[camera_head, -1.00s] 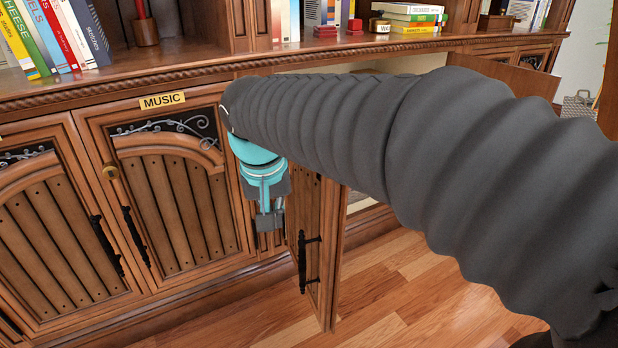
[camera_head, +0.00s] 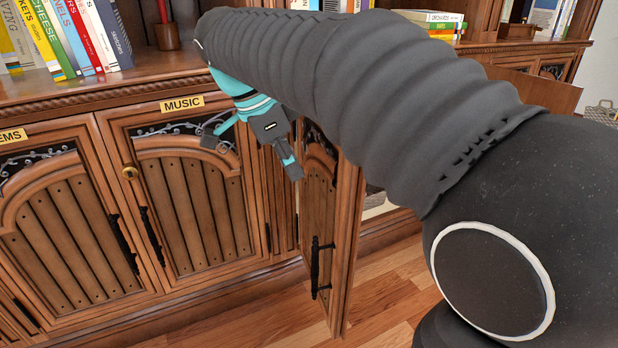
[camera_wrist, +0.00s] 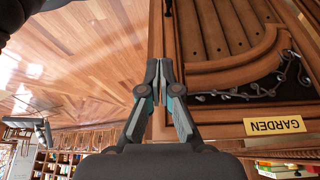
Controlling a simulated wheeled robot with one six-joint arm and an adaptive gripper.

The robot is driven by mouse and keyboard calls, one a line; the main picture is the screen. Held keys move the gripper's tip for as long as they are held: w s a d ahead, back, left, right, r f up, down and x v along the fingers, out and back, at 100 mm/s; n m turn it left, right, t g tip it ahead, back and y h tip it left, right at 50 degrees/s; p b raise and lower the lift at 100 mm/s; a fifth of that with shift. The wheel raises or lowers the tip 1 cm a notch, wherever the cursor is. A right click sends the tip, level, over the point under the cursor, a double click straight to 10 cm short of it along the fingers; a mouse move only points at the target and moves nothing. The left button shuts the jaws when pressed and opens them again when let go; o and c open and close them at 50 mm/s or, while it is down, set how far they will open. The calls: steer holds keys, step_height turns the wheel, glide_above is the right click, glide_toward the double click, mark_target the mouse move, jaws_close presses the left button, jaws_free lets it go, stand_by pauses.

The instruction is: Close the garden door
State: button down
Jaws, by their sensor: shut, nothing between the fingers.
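The open wooden door (camera_head: 326,235) stands swung out from the cabinet, seen nearly edge-on, with a black pull handle (camera_head: 321,266) on its face. In the wrist view, a carved wooden door panel (camera_wrist: 215,35) lies at the right, with an upside-down GARDEN label (camera_wrist: 273,126) near it. My gripper (camera_head: 292,170) is shut and empty, beside the upper part of the open door in the head view. In the wrist view my gripper (camera_wrist: 161,68) has its fingertips over the panel's side edge; contact cannot be told. My arm hides the top of the open door.
The closed MUSIC door (camera_head: 190,205) is left of the open door, under its label (camera_head: 182,104). Books (camera_head: 75,35) stand on the shelf above the ledge. The wooden floor (camera_head: 385,300) is clear in front. Another door panel (camera_head: 535,92) shows open at the right.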

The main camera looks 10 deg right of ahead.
steer(key=b, duration=0.2)
glide_toward(341, 218)
step_height(341, 218, down, 4)
steer(key=a, duration=0.2)
steer(key=shift+w+d, duration=0.15)
steer(key=shift+d, duration=1.6)
